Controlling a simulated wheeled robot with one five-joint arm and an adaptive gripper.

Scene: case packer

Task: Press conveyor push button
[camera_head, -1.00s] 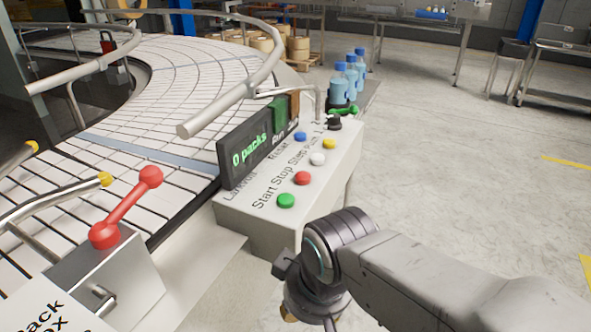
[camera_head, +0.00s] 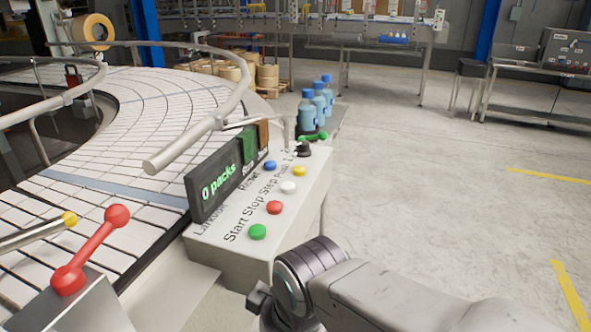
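A pale control box (camera_head: 235,268) stands beside the conveyor (camera_head: 130,120). On its sloped top are a green button (camera_head: 257,232), a red button (camera_head: 274,208), a white button (camera_head: 288,188), a blue button (camera_head: 270,165) and a yellow button (camera_head: 299,171). Printed words such as "Start", "Stop" and "Step" lie to their left. A display (camera_head: 217,183) behind the buttons reads "0 packs". My arm reaches in from the lower right, and its wrist is in front of the box, below the green button and apart from it. My gripper is below the picture edge, so its fingers do not show.
A red-knobbed lever (camera_head: 92,250) stands at the lower left. A metal guide rail (camera_head: 205,125) runs over the conveyor. Blue-capped bottles (camera_head: 308,112) stand behind the box, near a green-handled lever (camera_head: 313,137). The floor (camera_head: 430,190) to the right is open.

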